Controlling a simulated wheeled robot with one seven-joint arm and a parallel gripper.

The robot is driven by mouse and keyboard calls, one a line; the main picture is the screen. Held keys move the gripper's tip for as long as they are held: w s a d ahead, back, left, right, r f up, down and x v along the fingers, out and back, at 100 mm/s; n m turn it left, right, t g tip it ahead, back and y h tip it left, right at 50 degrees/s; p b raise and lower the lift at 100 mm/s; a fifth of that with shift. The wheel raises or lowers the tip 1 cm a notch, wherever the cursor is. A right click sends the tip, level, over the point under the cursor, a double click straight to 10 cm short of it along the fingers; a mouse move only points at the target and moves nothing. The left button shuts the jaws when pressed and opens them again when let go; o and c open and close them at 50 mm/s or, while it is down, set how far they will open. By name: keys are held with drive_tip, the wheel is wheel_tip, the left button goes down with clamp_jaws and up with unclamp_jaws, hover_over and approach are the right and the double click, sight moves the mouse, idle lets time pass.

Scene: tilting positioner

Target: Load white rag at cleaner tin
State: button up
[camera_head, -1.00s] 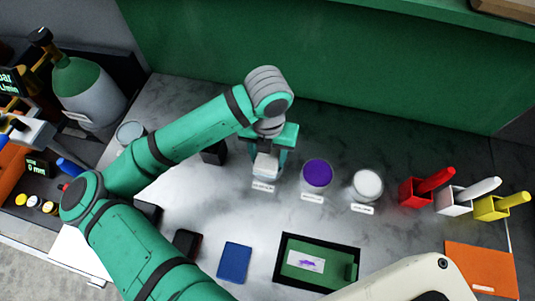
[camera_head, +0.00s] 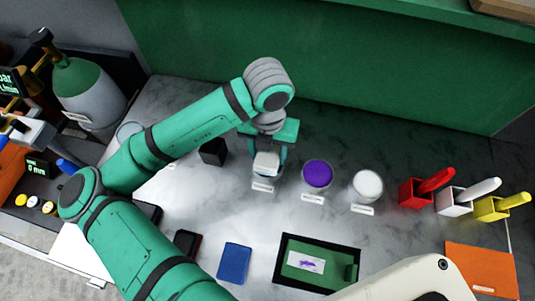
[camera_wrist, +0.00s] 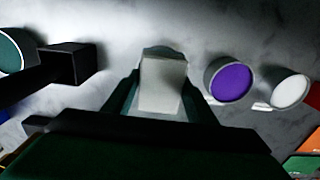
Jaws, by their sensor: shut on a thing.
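My gripper (camera_head: 267,165) points down over the worktop and is shut on the white rag (camera_head: 266,161), a small pale block-like piece. The rag also shows between the dark fingers in the wrist view (camera_wrist: 163,84). A grey-green rounded rim (camera_wrist: 165,51) shows just behind the rag, perhaps a tin mostly hidden by rag and gripper. A label lies on the worktop just in front of this spot. I cannot read the labels, so I cannot tell which tin is the cleaner tin. Whether the rag touches anything below is unclear.
A purple-filled tin (camera_head: 317,174) and a white-filled tin (camera_head: 367,185) stand to the right. A black block (camera_head: 213,152) stands to the left, beside a round container (camera_head: 129,132). Red, white and yellow holders stand far right. A black-framed green tray (camera_head: 317,264) and blue pad (camera_head: 235,262) lie nearer.

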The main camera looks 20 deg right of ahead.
sight(268, 153)
drive_tip(key=shift+r, duration=2.5)
drive_tip(key=shift+f, duration=3.5)
